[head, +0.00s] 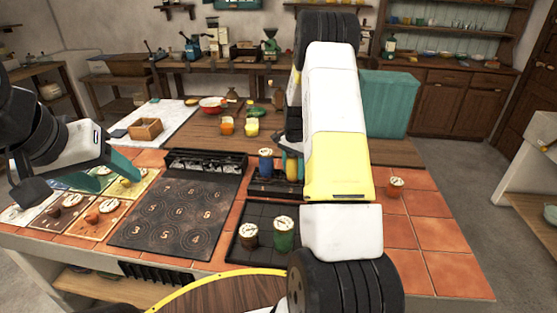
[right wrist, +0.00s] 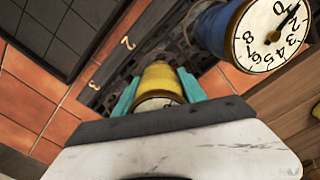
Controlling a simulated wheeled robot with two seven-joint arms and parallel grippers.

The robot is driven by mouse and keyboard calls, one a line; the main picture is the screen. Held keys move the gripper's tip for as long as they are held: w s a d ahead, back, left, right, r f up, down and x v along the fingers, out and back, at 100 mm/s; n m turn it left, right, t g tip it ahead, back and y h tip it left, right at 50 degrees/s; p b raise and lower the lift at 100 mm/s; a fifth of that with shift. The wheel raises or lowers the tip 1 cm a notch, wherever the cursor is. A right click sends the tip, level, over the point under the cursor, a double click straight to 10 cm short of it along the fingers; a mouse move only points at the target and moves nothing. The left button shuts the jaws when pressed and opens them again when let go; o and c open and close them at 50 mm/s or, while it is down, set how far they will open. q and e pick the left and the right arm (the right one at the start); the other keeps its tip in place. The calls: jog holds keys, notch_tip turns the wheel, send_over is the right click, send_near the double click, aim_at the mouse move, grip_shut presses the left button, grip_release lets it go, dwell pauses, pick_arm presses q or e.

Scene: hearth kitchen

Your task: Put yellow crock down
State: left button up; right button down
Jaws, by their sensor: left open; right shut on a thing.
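The yellow crock (head: 293,170) is partly hidden behind my right arm in the head view. In the right wrist view the yellow crock (right wrist: 160,80) sits between the teal fingers of my right gripper (right wrist: 158,92), which is shut on it. It is over or at the dark numbered rack (right wrist: 104,80), beside the blue crock (right wrist: 213,30); I cannot tell whether it touches the rack. The blue crock (head: 265,160) stands on the rack, with a dial on its lid. My left gripper (head: 106,172) is open and empty above the picture cards at left.
A brown crock (head: 248,236) and a green crock (head: 284,236) stand on the black grid tray (head: 262,212). An orange crock (head: 396,189) stands on the right tiles. A dark numbered plate (head: 160,228) lies left of the tray. A wooden box (head: 146,130) stands behind.

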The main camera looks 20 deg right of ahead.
jog(key=shift+f, duration=0.1)
jog(key=c, duration=0.7)
grip_release()
jog(key=shift+o, duration=0.2)
notch_tip(320, 180, up, 12)
jog(key=shift+f, duration=0.1)
jog(key=s+a+r+n+t+y, duration=0.1)
jog(key=s+a+r+n+t, duration=0.15)
jog(key=s+a+r, duration=0.45)
jog(key=s+a+r+n+t, duration=0.1)
jog(key=s+a+r+n, duration=0.15)
jog(key=s+r, duration=0.5)
jog(key=s+a+r+n+t, duration=0.1)
jog(key=s+a+n, duration=0.1)
jog(key=s, duration=0.3)
jog(key=s+a+r+n, duration=0.1)
jog(key=s+a+n, duration=0.1)
jog(key=s, duration=0.3)
jog(key=s+a+r+n+t+y, duration=0.1)
jog(key=s+a+n, duration=0.1)
jog(key=s, duration=0.3)
jog(key=shift+s+a+n+t, duration=0.35)
jog(key=shift+s+a+n, duration=0.05)
jog(key=shift+n, duration=0.1)
